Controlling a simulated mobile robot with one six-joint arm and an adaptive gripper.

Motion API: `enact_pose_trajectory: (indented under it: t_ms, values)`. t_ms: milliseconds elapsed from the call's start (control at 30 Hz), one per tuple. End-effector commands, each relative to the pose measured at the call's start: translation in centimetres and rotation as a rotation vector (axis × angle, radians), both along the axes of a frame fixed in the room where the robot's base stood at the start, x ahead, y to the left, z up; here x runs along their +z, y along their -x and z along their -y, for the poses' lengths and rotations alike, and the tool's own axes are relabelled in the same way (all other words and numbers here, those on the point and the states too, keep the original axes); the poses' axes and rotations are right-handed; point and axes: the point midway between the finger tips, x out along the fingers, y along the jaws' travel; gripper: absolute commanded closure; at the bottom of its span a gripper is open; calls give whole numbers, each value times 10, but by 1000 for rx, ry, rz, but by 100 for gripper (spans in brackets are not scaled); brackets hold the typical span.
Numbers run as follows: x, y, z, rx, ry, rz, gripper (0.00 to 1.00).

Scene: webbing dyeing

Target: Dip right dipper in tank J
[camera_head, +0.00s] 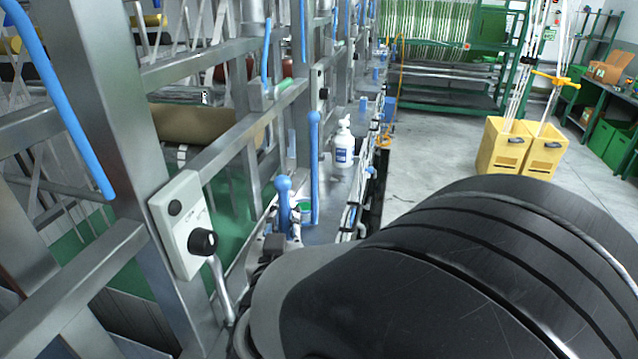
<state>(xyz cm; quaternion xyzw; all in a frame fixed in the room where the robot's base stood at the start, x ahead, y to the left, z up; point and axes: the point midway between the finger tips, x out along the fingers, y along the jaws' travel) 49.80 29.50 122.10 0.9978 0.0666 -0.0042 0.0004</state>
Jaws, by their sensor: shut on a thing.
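My gripper (284,236) is small and partly hidden behind the large dark links of my own arm. It appears shut on a blue dipper (283,190) with a round knob on top, which stands about upright. A second, longer blue dipper (314,165) stands upright just to its right and behind. A tank with green liquid (228,215) lies to the left, behind the steel frame. No tank letter is readable, so I cannot tell which one is tank J.
A steel frame (150,210) with a control box (186,225) and black knob stands close at left. A white bottle (344,145) stands on the ledge beyond the dippers. Yellow bins (520,150) stand on open grey floor at right; green racks stand behind.

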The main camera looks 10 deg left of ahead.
Motion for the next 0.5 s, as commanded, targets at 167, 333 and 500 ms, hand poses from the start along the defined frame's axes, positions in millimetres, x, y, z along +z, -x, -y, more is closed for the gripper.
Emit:
enact_pose_trajectory:
  t_ms: [167, 333, 500]
  values:
    - [27, 0, 0, 0, -2, 3, 100]
    - [47, 0, 0, 0, -1, 3, 100]
    - [57, 0, 0, 0, -2, 2, 100]
